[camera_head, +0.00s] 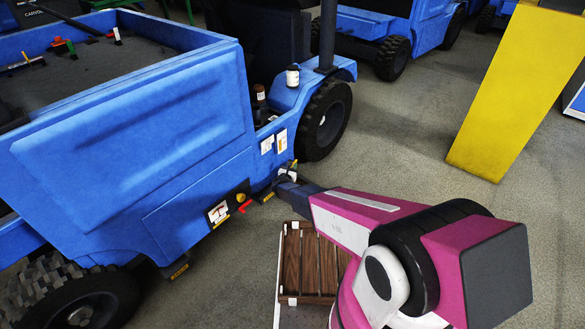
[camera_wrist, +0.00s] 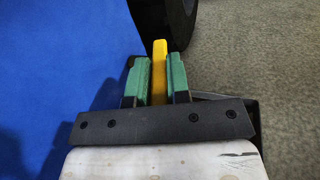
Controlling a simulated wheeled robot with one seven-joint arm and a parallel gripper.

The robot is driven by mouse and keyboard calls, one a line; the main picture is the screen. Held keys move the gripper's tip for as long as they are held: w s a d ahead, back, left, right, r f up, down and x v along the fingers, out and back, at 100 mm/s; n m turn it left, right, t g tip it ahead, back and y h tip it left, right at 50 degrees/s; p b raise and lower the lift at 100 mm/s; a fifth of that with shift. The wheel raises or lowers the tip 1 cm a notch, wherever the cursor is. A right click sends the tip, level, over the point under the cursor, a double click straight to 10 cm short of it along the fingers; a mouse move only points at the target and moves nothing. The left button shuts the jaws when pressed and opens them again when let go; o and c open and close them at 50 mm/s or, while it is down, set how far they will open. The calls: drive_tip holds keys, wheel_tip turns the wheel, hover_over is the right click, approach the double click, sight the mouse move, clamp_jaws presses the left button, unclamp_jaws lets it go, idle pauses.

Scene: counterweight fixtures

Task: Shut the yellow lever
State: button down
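The yellow lever (camera_wrist: 160,72) shows in the wrist view as a narrow upright bar between my gripper's two green finger pads. My gripper (camera_wrist: 158,80) has its fingers close together, one on each side of the lever, with almost no gap, so it appears shut on it. The lever's base and mount are hidden. In the head view my gripper (camera_head: 284,176) is at the lower side of the blue vehicle (camera_head: 140,130), near its front wheel. The lever cannot be made out clearly there.
A panel with a yellow knob (camera_head: 241,198) and red handle (camera_head: 246,207) is left of my gripper. A dark wheel (camera_head: 325,119) stands behind it. A wooden slatted pallet (camera_head: 309,262) lies below. A yellow pillar (camera_head: 515,90) stands right, with open floor (camera_head: 410,130) between.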

drive_tip(key=m+h, duration=0.1)
drive_tip(key=g+h, duration=0.1)
drive_tip(key=a+m+g+h, duration=0.1)
drive_tip(key=shift+w+m+h, duration=0.25)
drive_tip(key=shift+m+h, duration=0.05)
drive_tip(key=c, duration=1.1)
unclamp_jaws()
drive_tip(key=v, duration=1.1)
drive_tip(key=shift+d, duration=0.1)
